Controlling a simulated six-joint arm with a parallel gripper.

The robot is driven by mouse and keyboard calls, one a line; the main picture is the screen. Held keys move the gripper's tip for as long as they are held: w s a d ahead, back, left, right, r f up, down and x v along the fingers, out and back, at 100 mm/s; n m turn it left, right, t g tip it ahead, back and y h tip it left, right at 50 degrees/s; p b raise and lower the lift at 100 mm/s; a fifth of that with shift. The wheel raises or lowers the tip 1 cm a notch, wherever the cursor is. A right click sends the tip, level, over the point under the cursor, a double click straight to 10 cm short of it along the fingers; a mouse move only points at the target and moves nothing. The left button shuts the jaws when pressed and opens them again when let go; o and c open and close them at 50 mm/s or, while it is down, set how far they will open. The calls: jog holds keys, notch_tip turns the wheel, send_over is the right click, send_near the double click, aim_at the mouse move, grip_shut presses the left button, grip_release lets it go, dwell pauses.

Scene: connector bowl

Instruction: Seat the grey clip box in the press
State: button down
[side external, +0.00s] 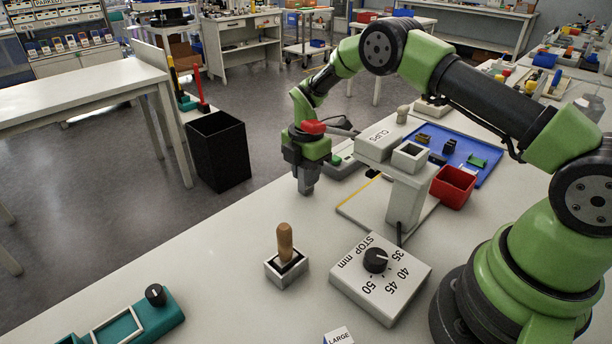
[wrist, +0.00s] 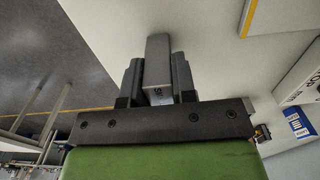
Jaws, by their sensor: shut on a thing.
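My gripper (side external: 307,178) points down over the white table, left of the labelled stand. Its dark fingers (wrist: 158,80) are shut on a small grey box (wrist: 158,62), which sticks out past the fingertips and bears partly hidden dark lettering; I take it to be the clip box. In the side view, the box's grey lower end (side external: 306,188) appears clear of the tabletop. A grey stand (side external: 404,203) carries a block marked CLIPS (side external: 378,141) and a square open-topped socket (side external: 409,155). I cannot tell for sure that this stand is the press.
A STOP mm dial box (side external: 352,284) and a wooden-handled tool (side external: 285,243) in a square holder stand in front. A red bin (side external: 453,187) and a blue tray (side external: 485,160) lie to the right. A teal fixture (side external: 160,312) is at front left. Bare table lies left of the stand.

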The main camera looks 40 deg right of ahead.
notch_tip(320, 180, up, 9)
jog(key=shift+s+d+r, duration=0.1)
jog(key=shift+d+r, duration=0.05)
jog(key=shift+r, duration=0.45)
jog(key=s+d+r, duration=0.3)
jog(key=s+r, duration=0.4)
jog(key=s, duration=0.2)
jog(key=s+d+r, duration=0.3)
jog(key=s+r, duration=0.3)
jog(key=s, duration=0.4)
notch_tip(320, 180, down, 9)
jog(key=shift+w+a+f, duration=0.1)
jog(key=shift+a+f, duration=0.05)
